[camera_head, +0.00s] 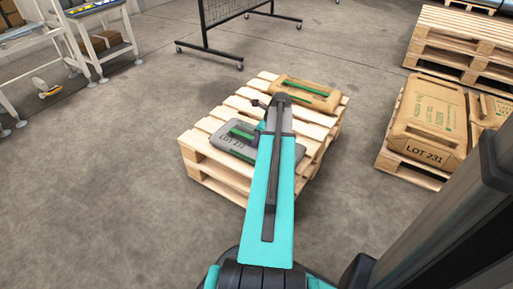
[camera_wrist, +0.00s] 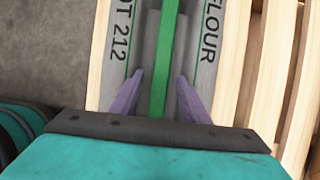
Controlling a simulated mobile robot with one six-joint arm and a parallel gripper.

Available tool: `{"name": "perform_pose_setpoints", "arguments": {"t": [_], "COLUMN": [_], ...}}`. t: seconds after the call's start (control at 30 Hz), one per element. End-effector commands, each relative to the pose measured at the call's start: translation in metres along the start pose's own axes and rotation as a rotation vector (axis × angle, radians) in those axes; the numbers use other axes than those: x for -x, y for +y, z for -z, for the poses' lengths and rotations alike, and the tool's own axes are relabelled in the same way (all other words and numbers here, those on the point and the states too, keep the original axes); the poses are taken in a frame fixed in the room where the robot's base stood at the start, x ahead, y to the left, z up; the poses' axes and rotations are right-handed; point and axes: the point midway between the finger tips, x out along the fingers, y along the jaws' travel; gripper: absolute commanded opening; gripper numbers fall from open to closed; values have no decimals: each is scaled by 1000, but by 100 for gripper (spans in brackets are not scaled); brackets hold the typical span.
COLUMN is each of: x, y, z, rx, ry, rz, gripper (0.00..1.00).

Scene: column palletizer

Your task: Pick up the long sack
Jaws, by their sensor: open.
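A grey sack (camera_head: 224,145) with green bands lies on the front left part of the middle pallet (camera_head: 205,172). In the wrist view the grey sack (camera_wrist: 206,62) shows the print "FLOUR" and "LOT 212", with a raised green strip (camera_wrist: 163,60) along its middle. My gripper (camera_wrist: 159,80) is open above the sack, one finger on each side of the strip. I cannot tell whether the fingers touch it. A brown sack (camera_head: 308,94) with a green band lies at the pallet's back. I cannot tell which sack is the long one. My arm hides part of the pallet's middle.
A second pallet (camera_head: 405,174) at the right holds brown sacks (camera_head: 430,120), one marked "LOT 231". Stacked empty pallets (camera_head: 465,42) stand behind it. A black wheeled rack (camera_head: 225,45) stands at the back and shelving (camera_head: 60,40) at the left. The floor left of the middle pallet is clear.

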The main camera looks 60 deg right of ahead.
Motion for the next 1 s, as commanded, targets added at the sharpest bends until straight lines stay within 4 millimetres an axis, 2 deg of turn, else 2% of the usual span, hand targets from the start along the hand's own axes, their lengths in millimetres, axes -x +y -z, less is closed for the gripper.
{"name": "perform_pose_setpoints", "arguments": {"t": [0.03,0.2,0.3,1.0], "x": [0,0,0,0], "y": [0,0,0,0], "z": [0,0,0,0], "rx": [0,0,0,-1], "ry": [0,0,0,0], "rz": [0,0,0,-1], "gripper": [42,14,0,0]}}
